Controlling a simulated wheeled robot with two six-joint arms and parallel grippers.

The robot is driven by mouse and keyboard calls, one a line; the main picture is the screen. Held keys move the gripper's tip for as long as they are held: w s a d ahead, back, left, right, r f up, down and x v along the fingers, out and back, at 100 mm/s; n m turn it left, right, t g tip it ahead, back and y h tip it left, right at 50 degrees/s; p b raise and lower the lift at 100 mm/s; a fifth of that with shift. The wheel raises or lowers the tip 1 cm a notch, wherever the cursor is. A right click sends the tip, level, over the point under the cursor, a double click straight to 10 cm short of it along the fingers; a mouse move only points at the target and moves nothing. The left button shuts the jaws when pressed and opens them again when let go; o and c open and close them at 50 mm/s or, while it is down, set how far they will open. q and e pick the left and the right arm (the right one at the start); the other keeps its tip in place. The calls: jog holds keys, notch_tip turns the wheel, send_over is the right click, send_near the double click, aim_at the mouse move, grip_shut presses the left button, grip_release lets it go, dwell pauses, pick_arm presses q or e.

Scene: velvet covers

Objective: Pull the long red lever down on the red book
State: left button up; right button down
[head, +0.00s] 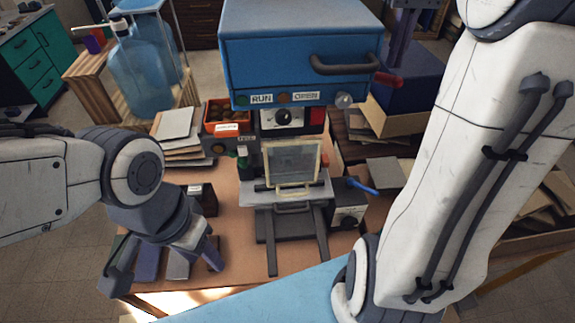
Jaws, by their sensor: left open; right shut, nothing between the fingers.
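A blue machine (300,50) with RUN and OPEN labels stands at the back centre. A red handle end (388,80) sticks out at its right side; the rest of that lever is hidden. Below the hood, a pale frame with a clear pane (291,163) stands over a grey plate (255,195). I cannot make out a red book there. My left gripper (165,272) is open at the table's front left, above several slim book-like pieces, apart from the machine. My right arm crosses the right side; its gripper is out of view.
An orange tray (225,117) and stacked covers (178,135) lie left of the machine. A control box (347,215) and a blue-handled lever (362,187) stand right of the plate. A large blue bottle (140,65) stands at the back left.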

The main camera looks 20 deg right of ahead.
aim_at(391, 82)
jog(key=shift+f, duration=0.15)
jog(key=shift+f+b, duration=0.7)
jog(key=shift+f, duration=0.2)
jog(key=shift+s+a+f+b, duration=0.1)
jog(key=shift+s+f+b, duration=0.15)
jog(key=shift+f+b, duration=0.55)
jog(key=shift+s+f+b, duration=0.25)
jog(key=shift+f+b, duration=0.3)
jog(key=shift+f, duration=0.3)
jog(key=shift+s+a+f+b, duration=0.1)
jog(key=shift+s+f+b, duration=0.05)
jog(key=shift+f+b, duration=0.6)
jog(key=shift+s+f+b, duration=0.15)
jog(key=shift+f+b, duration=0.3)
jog(key=shift+f, duration=0.55)
